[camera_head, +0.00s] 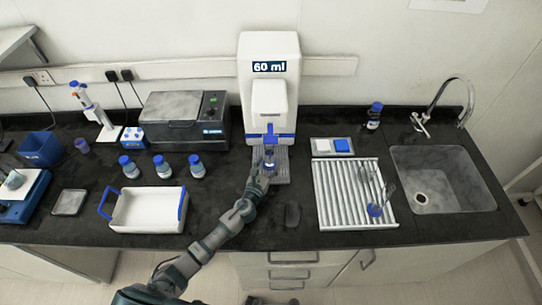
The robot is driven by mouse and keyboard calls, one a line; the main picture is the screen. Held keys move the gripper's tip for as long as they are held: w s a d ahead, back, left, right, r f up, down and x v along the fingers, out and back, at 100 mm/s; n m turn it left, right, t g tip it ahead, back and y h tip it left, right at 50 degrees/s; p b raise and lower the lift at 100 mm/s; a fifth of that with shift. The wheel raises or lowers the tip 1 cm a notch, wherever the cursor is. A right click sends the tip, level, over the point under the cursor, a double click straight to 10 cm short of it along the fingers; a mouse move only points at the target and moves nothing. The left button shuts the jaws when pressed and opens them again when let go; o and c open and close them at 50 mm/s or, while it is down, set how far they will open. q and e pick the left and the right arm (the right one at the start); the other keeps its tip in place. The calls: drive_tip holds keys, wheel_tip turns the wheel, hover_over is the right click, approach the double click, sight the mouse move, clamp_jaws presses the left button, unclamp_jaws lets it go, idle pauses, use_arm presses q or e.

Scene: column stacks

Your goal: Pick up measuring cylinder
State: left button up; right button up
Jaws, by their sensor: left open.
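A slim clear vessel that looks like the measuring cylinder (269,157) stands upright under the spout of the white dispenser (268,88), whose display reads 60 ml. Blue shows at the vessel's top and it is small in the picture. My left gripper (264,172) is open, right at the lower front of the vessel. It partly hides the vessel's base, and I cannot tell whether the fingers touch it. Another clear piece with a blue base (375,209) is on the ribbed white drying rack (336,195) at right. My right gripper is not in view.
A white tray with blue handles (147,222) and several blue-capped bottles (162,166) are left of my arm. A grey machine (183,122) stands behind them. A small dark object (292,214) lies right of my arm. The sink (442,181) is far right.

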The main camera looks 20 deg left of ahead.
sight(268, 158)
use_arm(q)
drive_tip(key=w, duration=0.4)
drive_tip(key=shift+a+r, duration=0.15)
drive_tip(key=shift+a, duration=0.2)
drive_tip(key=shift+w+a, duration=0.1)
drive_tip(key=shift+w, duration=0.05)
drive_tip(key=shift+c, duration=1.4)
drive_tip(key=shift+d, duration=0.25)
drive_tip(key=c, duration=0.8)
clamp_jaws()
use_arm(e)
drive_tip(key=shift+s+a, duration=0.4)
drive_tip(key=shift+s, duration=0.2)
use_arm(q)
drive_tip(key=shift+r, duration=0.15)
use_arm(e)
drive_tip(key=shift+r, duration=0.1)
